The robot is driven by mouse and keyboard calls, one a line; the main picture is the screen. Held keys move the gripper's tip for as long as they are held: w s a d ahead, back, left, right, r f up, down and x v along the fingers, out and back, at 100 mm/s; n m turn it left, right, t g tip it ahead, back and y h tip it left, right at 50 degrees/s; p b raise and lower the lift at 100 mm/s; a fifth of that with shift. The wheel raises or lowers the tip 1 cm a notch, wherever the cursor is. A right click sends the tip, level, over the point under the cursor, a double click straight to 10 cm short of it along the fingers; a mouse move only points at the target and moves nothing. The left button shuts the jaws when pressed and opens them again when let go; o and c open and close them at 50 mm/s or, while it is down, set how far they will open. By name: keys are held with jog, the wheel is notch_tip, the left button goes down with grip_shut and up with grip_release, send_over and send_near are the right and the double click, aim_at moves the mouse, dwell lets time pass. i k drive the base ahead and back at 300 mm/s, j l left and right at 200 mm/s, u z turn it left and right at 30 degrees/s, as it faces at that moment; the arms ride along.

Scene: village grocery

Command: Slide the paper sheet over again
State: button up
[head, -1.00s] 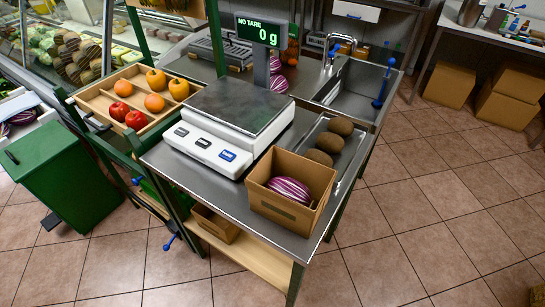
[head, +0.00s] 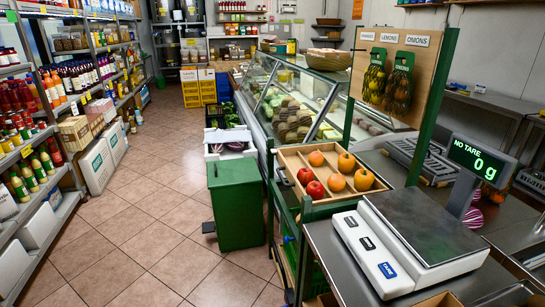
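I cannot make out a paper sheet in the head view. My gripper is not in view. The white scale (head: 365,250) stands on the steel counter at the lower right, and its grey weighing plate (head: 428,228) is bare. Its display (head: 480,160) reads "NO TARE 0 g".
A wooden tray (head: 290,160) of red and orange fruit stands left of the scale. A green lidded bin (head: 238,205) is on the floor beside it. A glass display case (head: 310,95) runs behind. The tiled aisle (head: 150,215) between bin and shelves (head: 75,85) is clear.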

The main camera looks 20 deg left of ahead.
aim_at(228, 133)
jog(key=u, duration=0.35)
jog(key=i+j+u, duration=0.2)
jog(key=j, duration=0.4)
jog(key=i+j+u, duration=0.15)
jog(key=i+j, duration=0.3)
jog(key=i+j+u, duration=0.2)
jog(key=i+j, duration=0.15)
jog(key=j, duration=0.25)
jog(key=i+j+u, duration=0.35)
jog(key=i, duration=0.6)
jog(key=i+u, duration=0.3)
jog(key=i, duration=2.55)
jog(key=i+z, duration=0.2)
jog(key=i, duration=0.75)
jog(key=i+j+z, duration=0.2)
jog(key=i, duration=0.75)
jog(key=i+z, duration=0.5)
jog(key=i+j+z, duration=0.3)
jog(key=i+z, duration=0.2)
jog(key=i+j+z, duration=0.95)
jog(key=j, duration=0.15)
jog(key=i+j+z, duration=0.25)
jog(key=j+z, duration=0.25)
jog(key=j, duration=0.2)
